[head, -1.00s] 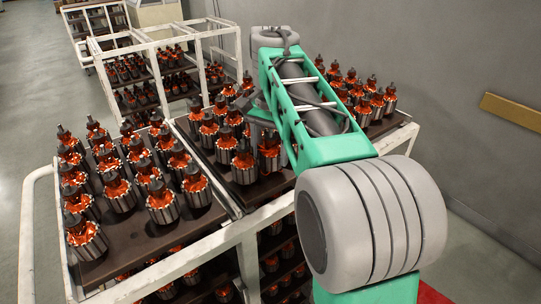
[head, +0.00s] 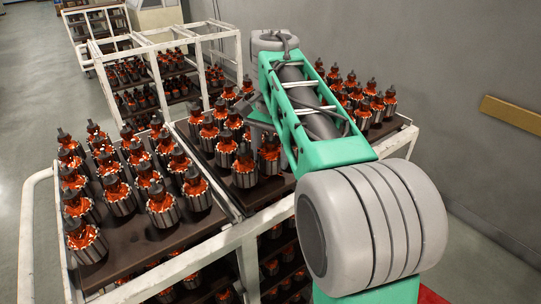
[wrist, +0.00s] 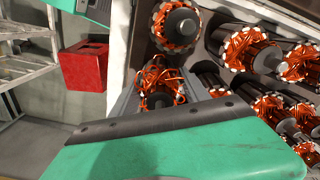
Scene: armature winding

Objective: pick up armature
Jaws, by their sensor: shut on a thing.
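Many armatures, each with a dark shaft, orange copper windings and a grey core, stand upright on the trays of a white rack. In the wrist view my gripper (wrist: 158,92) is shut on one armature (wrist: 160,78), with grey fingers on either side of it and my green gripper body below. Another armature (wrist: 176,27) stands close above it in that picture. In the head view my gripper (head: 262,118) is over the right tray (head: 222,178), partly hidden by my green arm. I cannot tell there whether the held armature is clear of the tray.
A left tray (head: 157,247) on the same rack (head: 235,232) holds several armatures, with more on shelves below. A second white rack (head: 188,42) stands behind. A grey wall (head: 455,70) is on the right. A red box (wrist: 86,67) shows at the wrist view's left.

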